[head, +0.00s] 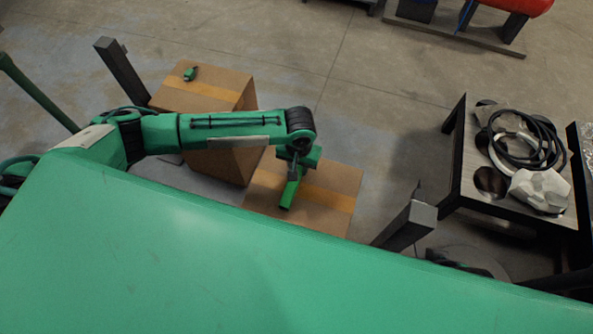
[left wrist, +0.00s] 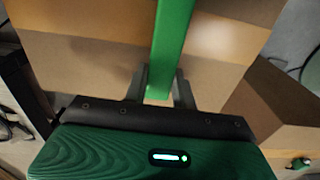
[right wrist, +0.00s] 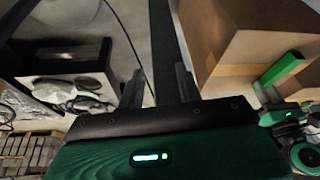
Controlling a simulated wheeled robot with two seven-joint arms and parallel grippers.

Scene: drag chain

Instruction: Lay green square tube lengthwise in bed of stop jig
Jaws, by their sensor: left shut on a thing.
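The green square tube (head: 290,193) is in my left gripper (head: 296,175), above or against the top of the lower cardboard box; I cannot tell if they touch. In the left wrist view the tube (left wrist: 172,45) runs away from between the two fingers (left wrist: 162,88), which are shut on it. It also shows in the right wrist view (right wrist: 282,66). A small green object (head: 190,73) lies on the taller cardboard box; I cannot tell whether it is the stop jig. I cannot make out a jig bed. My right gripper (right wrist: 157,88) has its fingers apart and is empty.
The lower box (head: 325,190) stands beside the taller cardboard box (head: 210,88). A dark table (head: 470,190) at the right holds black cable coils (head: 535,135) and a crumpled white item (head: 540,190).

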